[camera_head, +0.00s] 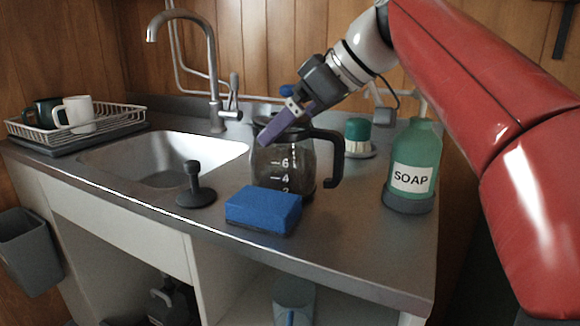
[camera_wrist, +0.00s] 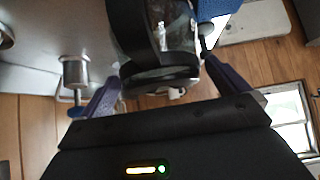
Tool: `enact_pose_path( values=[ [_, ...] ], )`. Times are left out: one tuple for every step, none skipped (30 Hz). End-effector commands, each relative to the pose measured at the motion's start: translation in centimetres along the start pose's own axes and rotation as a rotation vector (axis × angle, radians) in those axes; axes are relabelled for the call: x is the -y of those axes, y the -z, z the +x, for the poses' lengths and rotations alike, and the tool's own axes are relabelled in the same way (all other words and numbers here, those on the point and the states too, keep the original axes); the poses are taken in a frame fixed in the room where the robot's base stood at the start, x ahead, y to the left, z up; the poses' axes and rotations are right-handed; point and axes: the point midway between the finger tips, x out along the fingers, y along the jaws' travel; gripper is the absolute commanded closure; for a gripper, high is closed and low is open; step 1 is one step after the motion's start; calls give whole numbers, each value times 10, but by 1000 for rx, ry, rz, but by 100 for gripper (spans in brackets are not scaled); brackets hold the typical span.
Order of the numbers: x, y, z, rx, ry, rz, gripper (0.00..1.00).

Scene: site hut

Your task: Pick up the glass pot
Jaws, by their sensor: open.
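The glass pot (camera_head: 270,165) stands upright on the counter, right of the sink. It is clear glass with white level numbers, a dark rim and a black handle (camera_head: 337,160) on its right. My gripper (camera_head: 265,138) reaches in from the upper right, with its purple fingers at the pot's top; the near finger hides part of the rim. In the wrist view the gripper (camera_wrist: 163,72) is open, and the pot (camera_wrist: 172,28) shows ahead, between and beyond the spread fingers. I cannot tell whether a finger touches it. Nothing is held.
A blue sponge (camera_head: 262,208) lies just in front of the pot. A black plunger-like stopper (camera_head: 195,190) stands to the left. A green soap bottle (camera_head: 411,165) stands at right, and a green-topped brush (camera_head: 357,135) behind. The tap (camera_head: 213,75) rises behind the sink (camera_head: 165,160).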

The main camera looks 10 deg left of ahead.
Motion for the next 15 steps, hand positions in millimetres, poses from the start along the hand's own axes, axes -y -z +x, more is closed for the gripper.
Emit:
enact_pose_path(
  values=[
    [0, -1, 5, 1, 1, 0, 0],
    [0, 0, 7, 0, 0, 0, 0],
    [0, 0, 8, 0, 0, 0, 0],
    [0, 0, 9, 0, -1, 0, 0],
    [0, 0, 9, 0, -1, 1, 0],
    [0, 0, 9, 0, -1, 1, 0],
    [0, 0, 8, 0, -1, 1, 0],
    [0, 0, 8, 0, -1, 1, 0],
    [0, 0, 8, 0, -1, 1, 0],
    [0, 0, 8, 0, -1, 1, 3],
    [0, 0, 8, 0, -1, 1, 7],
    [0, 0, 8, 0, -1, 1, 12],
    [0, 0, 8, 0, -1, 1, 16],
    [0, 0, 8, 0, -1, 1, 20],
    [0, 0, 8, 0, -1, 1, 25]
  ],
)
